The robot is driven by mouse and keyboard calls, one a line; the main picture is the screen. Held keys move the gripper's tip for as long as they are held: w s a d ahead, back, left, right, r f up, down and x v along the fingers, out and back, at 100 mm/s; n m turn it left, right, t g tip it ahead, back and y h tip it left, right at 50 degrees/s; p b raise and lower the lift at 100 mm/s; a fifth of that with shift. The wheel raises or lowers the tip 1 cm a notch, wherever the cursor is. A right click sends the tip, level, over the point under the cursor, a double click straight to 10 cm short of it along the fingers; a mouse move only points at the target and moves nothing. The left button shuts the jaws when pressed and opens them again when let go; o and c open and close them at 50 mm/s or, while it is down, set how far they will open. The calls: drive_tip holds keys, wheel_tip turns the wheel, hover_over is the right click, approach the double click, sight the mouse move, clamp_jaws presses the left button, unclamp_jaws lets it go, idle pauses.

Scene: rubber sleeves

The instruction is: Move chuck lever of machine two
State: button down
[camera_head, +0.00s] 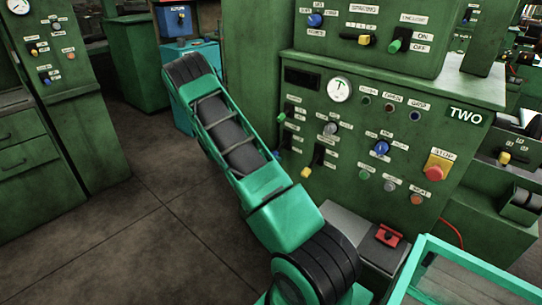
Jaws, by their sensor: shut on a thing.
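Machine two is the green cabinet whose panel (465,140) carries the sign TWO. At the left of the panel are a lever with a green knob (281,118) and a lever with a yellow knob (306,172). A blue knob (277,155) shows at the panel's left edge, close beside my arm. The small labels are too blurred to tell which one is the chuck lever. My green and black arm stands in front of the panel's left edge. My gripper does not show, so its contact with any lever is hidden.
The panel also has a gauge (340,89), a blue knob (382,148) and a red stop button (437,168). A red-topped part (388,236) sits on a grey block below. Another green machine (60,90) stands at left. The floor (120,235) between is clear.

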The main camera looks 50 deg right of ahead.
drive_tip(key=shift+w+f+h, duration=0.3)
drive_tip(key=shift+f+h, duration=0.3)
drive_tip(key=shift+f, duration=0.15)
drive_tip(key=c, duration=1.4)
unclamp_jaws()
drive_tip(key=shift+f, duration=0.15)
drive_tip(key=shift+c, duration=0.2)
drive_tip(key=shift+s+d, duration=0.1)
drive_tip(key=shift+d, duration=0.05)
drive_tip(key=shift+r, duration=0.2)
drive_tip(key=v, duration=1)
drive_tip(key=shift+a, duration=0.45)
